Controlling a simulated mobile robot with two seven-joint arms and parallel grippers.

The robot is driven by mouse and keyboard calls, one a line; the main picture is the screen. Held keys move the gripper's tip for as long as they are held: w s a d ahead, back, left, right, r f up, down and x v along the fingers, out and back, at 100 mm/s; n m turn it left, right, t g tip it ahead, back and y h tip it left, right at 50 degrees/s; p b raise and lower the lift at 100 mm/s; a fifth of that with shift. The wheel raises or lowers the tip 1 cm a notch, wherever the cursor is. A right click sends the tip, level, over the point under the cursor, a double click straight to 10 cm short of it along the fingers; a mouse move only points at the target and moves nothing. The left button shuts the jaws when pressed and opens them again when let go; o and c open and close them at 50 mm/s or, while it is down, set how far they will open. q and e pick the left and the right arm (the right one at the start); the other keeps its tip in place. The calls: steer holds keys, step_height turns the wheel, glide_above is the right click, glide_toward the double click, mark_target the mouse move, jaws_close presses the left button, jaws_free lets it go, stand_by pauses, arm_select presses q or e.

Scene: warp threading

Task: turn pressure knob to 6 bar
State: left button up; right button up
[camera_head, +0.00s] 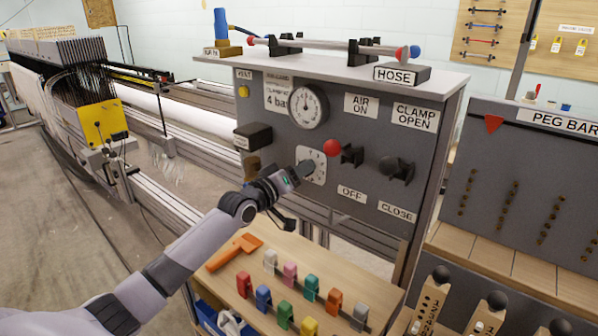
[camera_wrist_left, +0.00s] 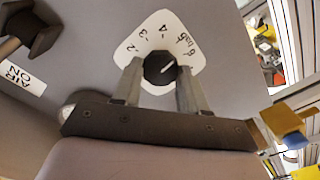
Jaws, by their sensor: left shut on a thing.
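The dark pressure knob (camera_wrist_left: 159,68) sits on a white dial plate marked with numbers and "6 bar". Its white pointer line points up and right, toward the 6 bar side; the exact mark is hard to tell. My left gripper (camera_wrist_left: 160,85) is shut on the knob, one finger on each side. In the head view, my left gripper (camera_head: 303,170) reaches the white dial plate (camera_head: 319,161) on the grey panel and hides most of the knob. A round pressure gauge (camera_head: 308,106) is above it; its needle is too small to read. My right gripper is not in view.
A red-ball lever (camera_head: 333,148) and a black-ball lever (camera_head: 390,167) stick out right of the dial. A black box (camera_head: 253,136) juts out left of it. Below, a wooden shelf (camera_head: 262,318) holds several coloured clips and an orange tool (camera_head: 234,252).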

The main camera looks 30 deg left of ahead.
arm_select(q)
steer(key=m+p, duration=0.1)
steer(key=m, duration=0.4)
steer(key=shift+m, duration=0.3)
stand_by(0.4)
steer(key=o, duration=1.1)
steer(key=shift+c, duration=0.2)
steer(key=shift+s, duration=0.15)
steer(key=s, duration=0.7)
steer(key=shift+a, duration=0.25)
